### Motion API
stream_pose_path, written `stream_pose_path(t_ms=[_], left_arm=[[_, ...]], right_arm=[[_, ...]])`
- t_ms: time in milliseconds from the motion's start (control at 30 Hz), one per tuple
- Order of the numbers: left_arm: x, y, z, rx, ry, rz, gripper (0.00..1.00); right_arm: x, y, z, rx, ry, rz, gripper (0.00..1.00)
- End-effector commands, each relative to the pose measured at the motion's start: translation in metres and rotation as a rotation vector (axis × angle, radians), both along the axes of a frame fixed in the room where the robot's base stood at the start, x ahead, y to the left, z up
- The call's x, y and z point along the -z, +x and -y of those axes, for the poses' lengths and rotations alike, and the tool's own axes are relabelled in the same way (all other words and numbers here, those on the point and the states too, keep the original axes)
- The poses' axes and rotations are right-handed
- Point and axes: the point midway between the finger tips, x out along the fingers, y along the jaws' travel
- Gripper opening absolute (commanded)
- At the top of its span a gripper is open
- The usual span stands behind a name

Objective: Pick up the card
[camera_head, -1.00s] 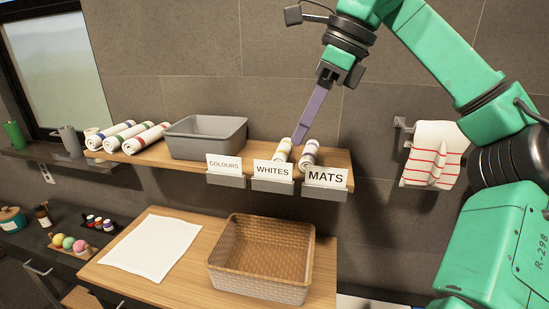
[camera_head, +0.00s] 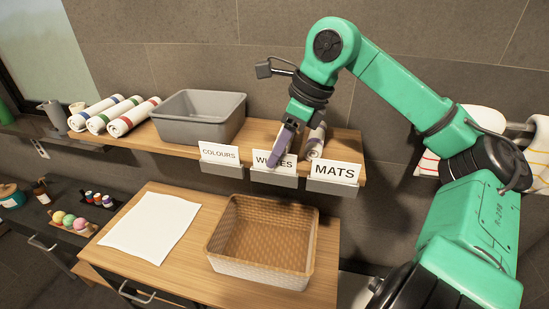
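Three white cards stand in grey holders along the shelf's front edge: the COLOURS card (camera_head: 219,153), the WHITES card (camera_head: 262,158) and the MATS card (camera_head: 337,170). My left gripper is not in view.
A grey bin (camera_head: 200,115) and rolled towels (camera_head: 133,116) sit on the shelf (camera_head: 262,130). Below are a wicker basket (camera_head: 262,240) and a white cloth (camera_head: 150,227) on a wooden top.

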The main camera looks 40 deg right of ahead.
Motion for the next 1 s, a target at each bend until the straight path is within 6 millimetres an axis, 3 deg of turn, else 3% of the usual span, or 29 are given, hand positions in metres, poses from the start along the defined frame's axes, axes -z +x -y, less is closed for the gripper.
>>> stream_pose_path(t_ms=[67, 300, 367, 400, 433, 833, 1000], left_arm=[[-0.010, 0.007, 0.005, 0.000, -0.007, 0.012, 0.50], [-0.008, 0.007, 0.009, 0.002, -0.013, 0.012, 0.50], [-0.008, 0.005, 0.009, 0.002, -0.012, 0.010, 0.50], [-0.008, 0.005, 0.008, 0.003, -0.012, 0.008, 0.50], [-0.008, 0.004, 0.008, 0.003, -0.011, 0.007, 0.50], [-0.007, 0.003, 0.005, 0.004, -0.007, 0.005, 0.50], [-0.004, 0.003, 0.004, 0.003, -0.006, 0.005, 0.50]], right_arm=[[0.008, 0.004, -0.003, -0.003, 0.001, -0.002, 0.40], [0.016, 0.006, -0.004, -0.001, -0.001, 0.002, 0.40], [0.016, 0.006, -0.004, -0.001, -0.001, 0.002, 0.21], [0.016, 0.006, -0.004, -0.001, -0.001, 0.001, 0.06], [0.016, 0.006, -0.004, -0.001, -0.001, 0.001, 0.00], [0.015, 0.006, -0.004, -0.001, -0.002, 0.000, 0.00], [-0.001, 0.006, -0.003, 0.000, -0.006, 0.001, 0.00]])
